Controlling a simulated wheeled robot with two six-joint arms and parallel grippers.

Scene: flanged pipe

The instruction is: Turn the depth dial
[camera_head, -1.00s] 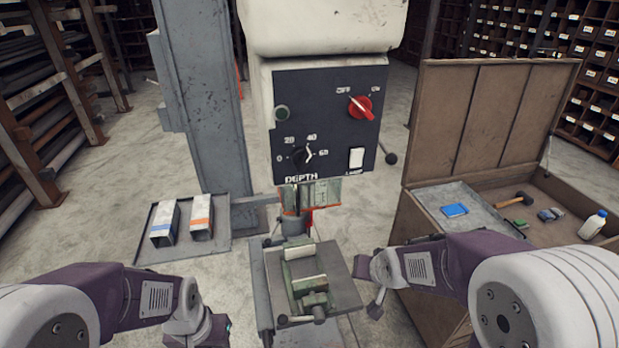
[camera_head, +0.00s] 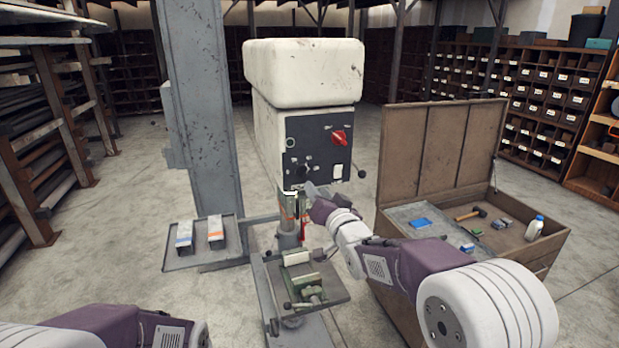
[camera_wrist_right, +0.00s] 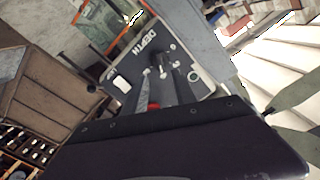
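The depth dial (camera_head: 302,170) is a small dark knob on the black panel (camera_head: 328,150) of the white drill-press head. In the right wrist view the panel appears turned over, with the word DEPTH readable and the dial (camera_wrist_right: 164,70) near my fingertips. My right gripper (camera_head: 304,188) is just below and in front of the dial. In the wrist view its two grey fingers are apart, one toward each side of the dial. I cannot tell whether they touch it. The dial's pointer is too small to read. My left gripper is out of view; only its arm shows at the lower left.
A red switch (camera_head: 339,137) and a white lamp switch (camera_wrist_right: 122,84) share the panel. The drill table with a green vise (camera_head: 304,286) is below. An open wooden chest (camera_head: 440,150) stands right.

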